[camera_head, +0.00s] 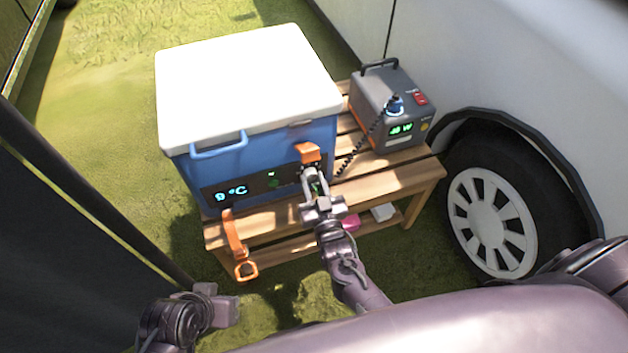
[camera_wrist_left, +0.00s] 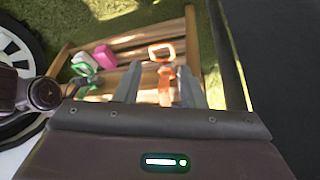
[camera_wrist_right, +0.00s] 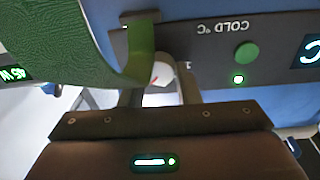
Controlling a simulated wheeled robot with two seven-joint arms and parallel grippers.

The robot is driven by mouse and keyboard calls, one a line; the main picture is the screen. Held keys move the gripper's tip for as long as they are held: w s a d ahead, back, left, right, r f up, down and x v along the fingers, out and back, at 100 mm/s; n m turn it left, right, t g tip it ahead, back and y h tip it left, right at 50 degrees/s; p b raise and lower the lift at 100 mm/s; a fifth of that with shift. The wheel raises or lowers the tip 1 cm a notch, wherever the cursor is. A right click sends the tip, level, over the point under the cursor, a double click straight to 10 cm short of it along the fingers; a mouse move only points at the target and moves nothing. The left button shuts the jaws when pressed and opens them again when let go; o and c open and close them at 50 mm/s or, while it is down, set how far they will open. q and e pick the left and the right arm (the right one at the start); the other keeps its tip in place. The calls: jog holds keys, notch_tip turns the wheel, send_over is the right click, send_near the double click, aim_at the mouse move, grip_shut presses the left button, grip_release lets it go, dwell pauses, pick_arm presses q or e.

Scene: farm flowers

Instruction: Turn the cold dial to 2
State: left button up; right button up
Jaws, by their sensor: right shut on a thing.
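The cold dial (camera_wrist_right: 163,74) is a small white knob with a red mark on the dark front panel (camera_wrist_right: 210,70) of the blue cooler (camera_head: 255,155). A "1" shows beside it and "COLD °C" appears upside down; other numbers are hidden. My right gripper (camera_wrist_right: 160,88) is shut on the dial; in the head view its arm reaches up to the panel (camera_head: 313,180). The cooler's display (camera_head: 231,192) reads 9 °C. My left gripper (camera_wrist_left: 153,90) is open and empty, low in front of the cooler, with an orange strap (camera_wrist_left: 164,85) seen beyond its fingers.
An orange latch (camera_head: 307,152) sits just above the dial. A grey power unit (camera_head: 390,105) with a coiled cable stands right of the cooler on the wooden bench (camera_head: 400,175). A vehicle wheel (camera_head: 490,220) is at the right. Pink and white items (camera_head: 382,212) lie on the lower shelf.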

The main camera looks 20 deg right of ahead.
jog(key=m, duration=0.3)
jog(key=shift+p, duration=0.4)
pick_arm(q)
jog(key=shift+s+a+r+g, duration=0.25)
jog(key=shift+a+g, duration=0.05)
jog(key=shift+a, duration=0.25)
pick_arm(e)
jog(key=shift+m, duration=0.3)
pick_arm(q)
jog(key=shift+a+y, duration=0.2)
jog(key=shift+y, duration=0.1)
jog(key=shift+w, duration=0.1)
pick_arm(e)
jog(key=o, duration=1)
jog(key=shift+c, duration=0.2)
jog(key=shift+s, duration=0.1)
